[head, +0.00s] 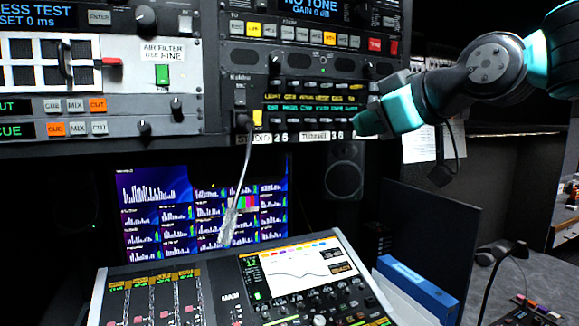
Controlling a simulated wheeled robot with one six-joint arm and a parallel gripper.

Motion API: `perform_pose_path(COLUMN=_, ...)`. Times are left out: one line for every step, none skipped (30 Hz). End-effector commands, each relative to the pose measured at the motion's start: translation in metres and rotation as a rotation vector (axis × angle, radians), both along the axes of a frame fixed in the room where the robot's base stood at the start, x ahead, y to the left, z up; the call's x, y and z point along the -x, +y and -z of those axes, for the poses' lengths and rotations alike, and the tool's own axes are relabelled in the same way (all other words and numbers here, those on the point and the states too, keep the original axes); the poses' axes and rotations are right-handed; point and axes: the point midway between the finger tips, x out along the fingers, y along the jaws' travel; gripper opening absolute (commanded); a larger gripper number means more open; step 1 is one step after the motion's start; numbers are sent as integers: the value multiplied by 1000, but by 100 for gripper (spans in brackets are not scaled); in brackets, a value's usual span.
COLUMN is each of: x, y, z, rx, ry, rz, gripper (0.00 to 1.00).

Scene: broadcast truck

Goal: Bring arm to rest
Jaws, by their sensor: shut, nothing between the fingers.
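My arm reaches in from the upper right, with black and teal links. My gripper (362,123) is at its left end, small and dark against the lower right of the patch panel (310,92). It is shut and empty. I cannot tell whether it touches the panel. A grey cable (240,180) has its upper end at the panel's left side, apart from my gripper, and hangs down in front of the screen.
Rack panels with buttons (100,105) fill the upper left. A mixing console (240,285) stands below, before a lit screen (205,215). A speaker (344,172), a blue box (417,290) and a dark upright panel (430,240) are to the right.

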Motion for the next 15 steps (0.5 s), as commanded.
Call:
perform_pose_path(x=21, y=4, z=39, rx=13, ry=124, rz=-9, gripper=0)
perform_pose_path(x=34, y=5, z=60, rx=20, ry=197, rz=-9, gripper=0)
perform_pose_path(x=52, y=6, z=87, rx=34, ry=295, rz=-10, gripper=0)
perform_pose_path(x=67, y=6, z=106, rx=45, ry=368, rz=-9, gripper=0)
perform_pose_path(x=82, y=5, z=125, rx=57, ry=440, rz=-7, gripper=0)
perform_pose_path(x=103, y=4, z=149, rx=75, ry=533, rz=-2, gripper=0)
perform_pose_path(x=119, y=2, z=166, rx=90, ry=600, rz=1, gripper=0)
perform_pose_path(x=135, y=0, z=181, rx=107, ry=664, rz=6, gripper=0)
perform_pose_path(x=155, y=-3, z=200, rx=128, ry=743, rz=14, gripper=0)
perform_pose_path(x=170, y=-5, z=212, rx=143, ry=800, rz=19, gripper=0)
perform_pose_path(x=184, y=-8, z=223, rx=158, ry=850, rz=26, gripper=0)
perform_pose_path(x=200, y=-12, z=236, rx=178, ry=909, rz=33, gripper=0)
perform_pose_path(x=211, y=-14, z=244, rx=192, ry=950, rz=40, gripper=0)
perform_pose_path(x=221, y=-17, z=250, rx=205, ry=983, rz=45, gripper=0)
perform_pose_path(x=232, y=-20, z=257, rx=219, ry=1021, rz=51, gripper=0)
